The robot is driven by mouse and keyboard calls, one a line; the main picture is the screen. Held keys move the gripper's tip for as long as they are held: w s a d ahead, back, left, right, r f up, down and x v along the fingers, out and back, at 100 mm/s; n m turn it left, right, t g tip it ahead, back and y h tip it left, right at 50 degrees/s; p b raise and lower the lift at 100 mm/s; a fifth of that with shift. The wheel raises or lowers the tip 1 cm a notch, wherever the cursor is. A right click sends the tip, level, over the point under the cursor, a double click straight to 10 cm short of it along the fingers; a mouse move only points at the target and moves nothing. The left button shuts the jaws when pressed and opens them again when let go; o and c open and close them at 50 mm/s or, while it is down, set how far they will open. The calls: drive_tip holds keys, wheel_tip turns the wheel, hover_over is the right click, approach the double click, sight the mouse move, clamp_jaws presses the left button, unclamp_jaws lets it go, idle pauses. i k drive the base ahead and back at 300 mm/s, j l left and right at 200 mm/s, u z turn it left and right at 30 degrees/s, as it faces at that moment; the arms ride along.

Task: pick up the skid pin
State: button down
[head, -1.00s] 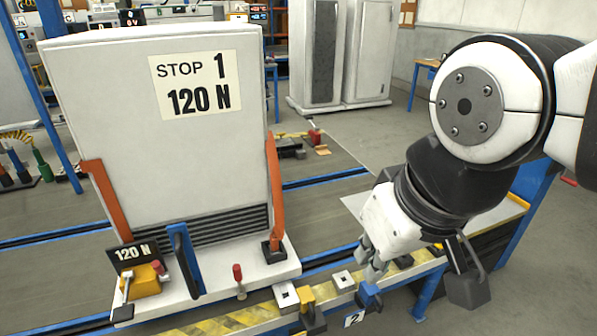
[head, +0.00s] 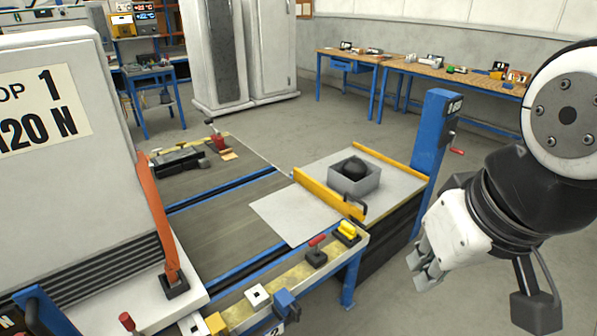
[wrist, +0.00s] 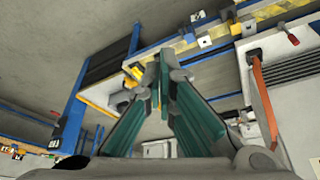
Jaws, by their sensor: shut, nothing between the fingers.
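A small pin with a red handle (head: 127,321), which I take for the skid pin, stands at the bottom left edge of the head view on the white base of the cabinet. A red-handled pin also shows in the wrist view (wrist: 292,38), on the white base at the upper right. My gripper (head: 425,275) is at the right of the head view, well apart from that pin and over grey floor. In the wrist view its two fingers (wrist: 165,60) meet at the tips with nothing between them.
The white cabinet (head: 60,170) with an orange bar (head: 158,220) fills the left. A yellow-striped rail (head: 290,290) carries a red-handled block (head: 317,243) and a yellow block (head: 347,231). A blue post (head: 437,140) stands behind my gripper. Open floor lies at the right.

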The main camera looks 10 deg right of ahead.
sight(315, 241)
drive_tip(key=i+j+z, duration=0.6)
drive_tip(key=z, duration=0.15)
drive_tip(key=i, duration=0.05)
